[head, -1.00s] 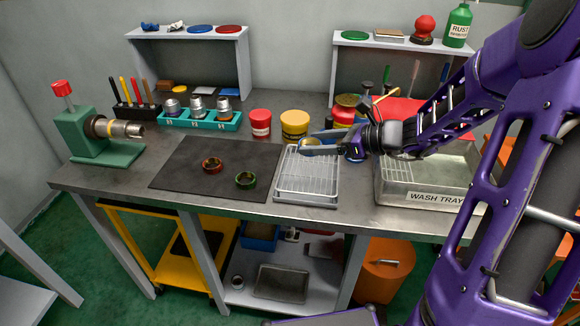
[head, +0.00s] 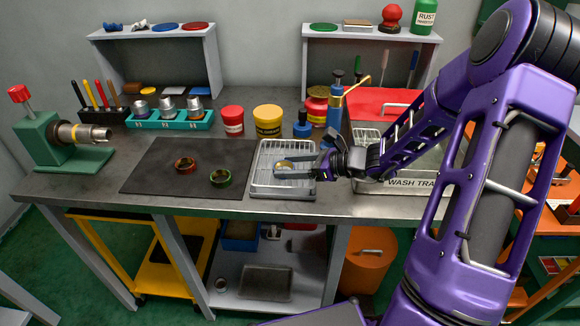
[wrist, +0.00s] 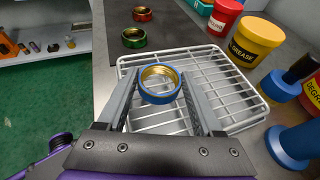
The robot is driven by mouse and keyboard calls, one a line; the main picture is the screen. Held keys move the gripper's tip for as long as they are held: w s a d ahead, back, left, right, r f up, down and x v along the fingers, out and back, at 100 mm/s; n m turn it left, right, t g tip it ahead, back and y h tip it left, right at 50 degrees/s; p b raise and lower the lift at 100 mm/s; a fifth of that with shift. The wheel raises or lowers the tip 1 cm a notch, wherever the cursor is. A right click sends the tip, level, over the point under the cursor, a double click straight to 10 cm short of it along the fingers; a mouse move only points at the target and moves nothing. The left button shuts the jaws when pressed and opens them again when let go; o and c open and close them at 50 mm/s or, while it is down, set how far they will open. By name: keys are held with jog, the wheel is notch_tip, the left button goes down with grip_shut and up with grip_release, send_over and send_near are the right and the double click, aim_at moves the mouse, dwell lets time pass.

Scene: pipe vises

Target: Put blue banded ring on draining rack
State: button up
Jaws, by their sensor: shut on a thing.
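The blue banded ring (wrist: 160,84), brass inside with a blue outer band, is held between the two fingertips of my gripper (wrist: 160,90) in the wrist view. In the head view my gripper (head: 290,168) and the ring (head: 286,164) are over the white wire draining rack (head: 262,187). The rack also shows below the ring in the wrist view (wrist: 215,85). I cannot tell whether the ring touches the wires. A red banded ring (head: 185,165) and a green banded ring (head: 220,178) lie on the dark mat left of the rack.
The dark mat (head: 150,180) lies left of the rack. A yellow grease tub (head: 268,121), a red tub (head: 232,121) and a blue-based bottle (head: 302,125) stand behind. The wash tray (head: 400,184) is to the right. A green vise (head: 50,145) stands far left.

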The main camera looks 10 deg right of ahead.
jog(key=shift+f, duration=0.2)
jog(key=o, duration=1.5)
jog(key=shift+c, duration=0.2)
jog(key=shift+r, duration=0.15)
jog(key=shift+d+r, duration=0.2)
jog(key=p+v, duration=0.1)
jog(key=v, duration=1)
jog(key=shift+s+d+p, duration=0.15)
jog(key=shift+s+p, duration=0.1)
jog(key=shift+p, duration=0.05)
jog(key=shift+r, duration=0.1)
